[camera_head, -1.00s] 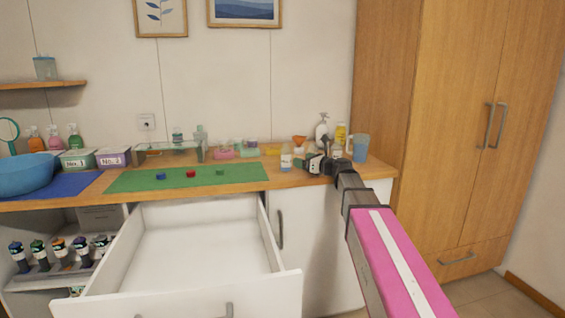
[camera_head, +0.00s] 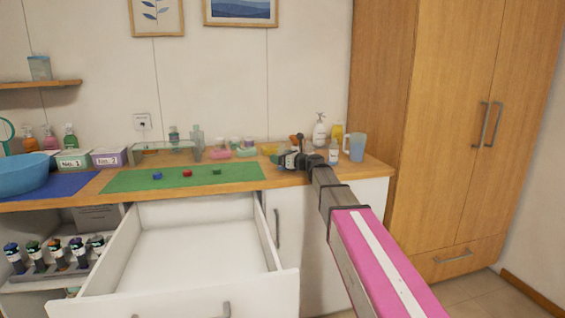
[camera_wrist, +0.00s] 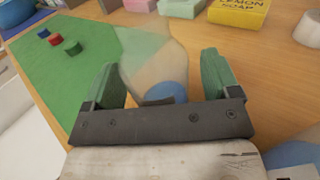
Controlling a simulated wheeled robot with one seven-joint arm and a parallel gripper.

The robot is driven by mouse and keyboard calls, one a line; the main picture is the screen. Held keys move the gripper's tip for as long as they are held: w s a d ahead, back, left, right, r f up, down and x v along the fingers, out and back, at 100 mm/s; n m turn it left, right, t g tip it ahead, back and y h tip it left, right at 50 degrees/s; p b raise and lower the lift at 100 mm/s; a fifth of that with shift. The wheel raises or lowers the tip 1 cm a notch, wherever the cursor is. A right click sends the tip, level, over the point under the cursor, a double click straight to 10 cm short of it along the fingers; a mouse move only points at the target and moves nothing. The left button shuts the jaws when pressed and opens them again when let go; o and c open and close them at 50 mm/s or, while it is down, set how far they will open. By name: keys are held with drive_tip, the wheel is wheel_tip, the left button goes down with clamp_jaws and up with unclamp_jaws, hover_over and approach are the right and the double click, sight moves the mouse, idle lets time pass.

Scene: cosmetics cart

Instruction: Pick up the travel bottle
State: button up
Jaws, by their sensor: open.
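A see-through bottle (camera_wrist: 152,60) with a blue part (camera_wrist: 168,93) at its near end stands between the fingers of my gripper (camera_wrist: 160,78) in the wrist view. It looks like the travel bottle. The green-padded fingers are apart, with a gap visible on the left and right of the bottle. In the head view my gripper (camera_head: 286,160) is over the counter, right of the green mat, and largely hides that bottle. Another small clear bottle (camera_head: 334,152) stands right of my gripper.
The green mat (camera_head: 130,181) holds blue, red and green caps. A pump bottle (camera_head: 319,130), a yellow bottle (camera_head: 338,131) and a blue pitcher (camera_head: 356,148) stand at the right. A lemon soap box (camera_wrist: 240,12) lies beyond my gripper. An open drawer (camera_head: 200,250) juts out below.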

drive_tip(key=shift+c, duration=0.3)
drive_tip(key=c, duration=1)
